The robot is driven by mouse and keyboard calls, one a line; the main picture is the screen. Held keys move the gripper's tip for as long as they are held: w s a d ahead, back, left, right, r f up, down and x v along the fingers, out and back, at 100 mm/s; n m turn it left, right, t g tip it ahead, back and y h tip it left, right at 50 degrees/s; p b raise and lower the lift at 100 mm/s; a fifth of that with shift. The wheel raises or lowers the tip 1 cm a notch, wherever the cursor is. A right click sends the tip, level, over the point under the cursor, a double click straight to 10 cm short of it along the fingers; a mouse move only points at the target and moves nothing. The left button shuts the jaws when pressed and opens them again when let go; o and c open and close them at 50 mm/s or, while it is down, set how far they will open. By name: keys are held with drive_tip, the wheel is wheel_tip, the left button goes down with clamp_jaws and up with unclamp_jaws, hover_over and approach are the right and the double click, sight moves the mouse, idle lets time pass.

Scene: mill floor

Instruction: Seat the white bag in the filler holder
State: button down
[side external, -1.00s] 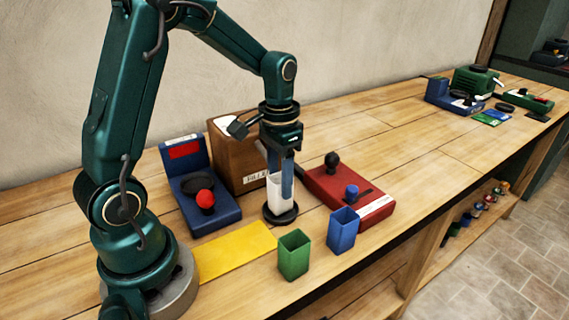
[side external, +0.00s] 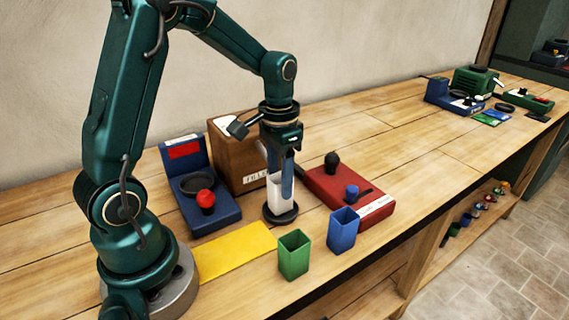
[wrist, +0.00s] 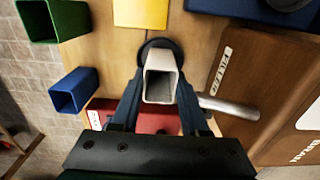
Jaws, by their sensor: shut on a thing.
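The white bag (side external: 276,198) is an open-topped, square-sided bag, upright in the round black holder (side external: 281,216) in front of the wooden filler box (side external: 238,172). My gripper (side external: 281,178) points down with its two blue fingers on the bag's upper sides. In the wrist view the bag's open mouth (wrist: 160,75) lies between the fingertips, and part of the dark holder (wrist: 157,45) shows behind it. The bag's bottom looks to be within the holder's ring, but I cannot tell whether it rests fully down. The filler's metal spout (wrist: 228,106) is beside the bag.
A green bag (side external: 294,255) and a blue bag (side external: 343,230) stand in front. A yellow mat (side external: 236,251) lies at left front. A blue scale-like device (side external: 214,208) is left, and a red device (side external: 345,197) with a black knob is close on the right.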

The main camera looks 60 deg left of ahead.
drive_tip(key=shift+f, duration=0.65)
drive_tip(key=c, duration=0.7)
unclamp_jaws()
drive_tip(key=shift+r, duration=0.1)
drive_tip(key=shift+r, duration=5.45)
